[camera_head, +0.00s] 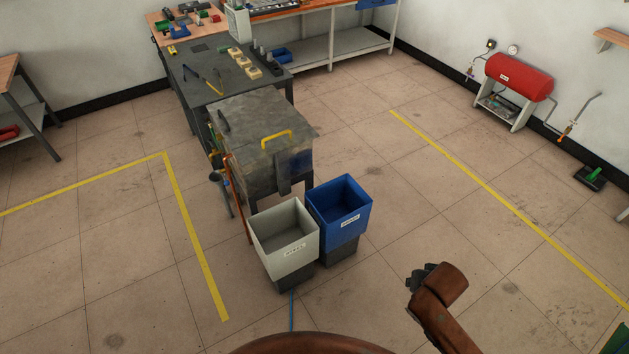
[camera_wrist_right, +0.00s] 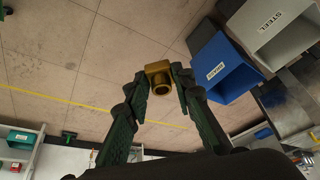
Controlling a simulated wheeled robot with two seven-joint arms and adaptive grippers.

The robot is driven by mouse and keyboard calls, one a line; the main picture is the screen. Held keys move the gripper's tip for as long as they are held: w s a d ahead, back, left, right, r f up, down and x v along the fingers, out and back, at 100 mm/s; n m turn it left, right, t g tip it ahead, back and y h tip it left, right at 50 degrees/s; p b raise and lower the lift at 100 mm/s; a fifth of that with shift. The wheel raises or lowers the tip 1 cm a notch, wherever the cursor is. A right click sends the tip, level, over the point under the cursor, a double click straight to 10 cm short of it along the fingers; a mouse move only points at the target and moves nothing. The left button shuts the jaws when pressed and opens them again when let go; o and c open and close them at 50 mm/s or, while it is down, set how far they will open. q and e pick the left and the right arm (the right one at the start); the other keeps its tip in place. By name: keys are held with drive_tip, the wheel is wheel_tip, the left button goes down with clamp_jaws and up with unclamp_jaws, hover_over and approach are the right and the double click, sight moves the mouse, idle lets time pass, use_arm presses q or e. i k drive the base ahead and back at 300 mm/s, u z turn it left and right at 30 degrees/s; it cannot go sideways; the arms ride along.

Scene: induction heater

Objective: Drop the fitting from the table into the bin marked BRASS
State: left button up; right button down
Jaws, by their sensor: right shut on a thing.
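The brass fitting (camera_wrist_right: 158,73), an elbow-like piece with a round open end, is between the fingertips of my right gripper (camera_wrist_right: 160,88), which is shut on it. In the head view my right gripper (camera_head: 424,277) is over the floor, to the right of the bins; I cannot make out the fitting there. The blue bin (camera_head: 341,211) is open-topped and empty as far as I see; in the wrist view its label reads BRASS (camera_wrist_right: 216,71). The grey bin (camera_head: 287,246) beside it is labelled STEEL (camera_wrist_right: 271,20). My left gripper is not in view.
Both bins stand on dark bases, in front of a dark metal cabinet (camera_head: 250,112) with a yellow handle. A workbench with tools (camera_head: 205,75) stands behind. A red tank (camera_head: 519,78) is by the right wall. The floor around my right gripper is clear.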

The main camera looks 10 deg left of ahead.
sight(349, 211)
drive_tip(key=u, duration=0.9)
drive_tip(key=i, duration=1.65)
